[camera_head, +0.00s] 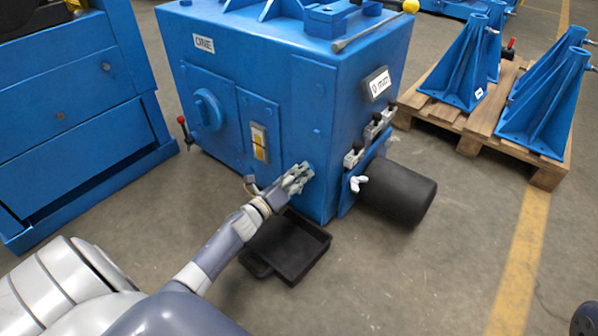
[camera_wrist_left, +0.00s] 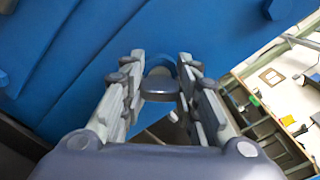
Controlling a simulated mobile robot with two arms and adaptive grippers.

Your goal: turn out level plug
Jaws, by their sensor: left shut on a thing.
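My left gripper (camera_head: 297,178) is at the lower front corner of the blue gear housing (camera_head: 285,110). Its fingers are shut on the level plug. In the head view the fingers hide the plug. In the left wrist view the plug (camera_wrist_left: 158,88) shows as a grey rounded piece between the two fingers of the left gripper (camera_wrist_left: 162,75), with a blue ring behind it. I cannot tell how far the plug stands out of the housing. My right gripper is not in view.
A black drain tray (camera_head: 312,268) lies on the floor below the gripper. A black cylindrical motor (camera_head: 400,190) juts from the housing's right side. A wooden pallet (camera_head: 470,125) with blue brackets (camera_head: 455,75) stands at right. A blue cabinet (camera_head: 70,110) stands at left. The floor in front is mostly clear.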

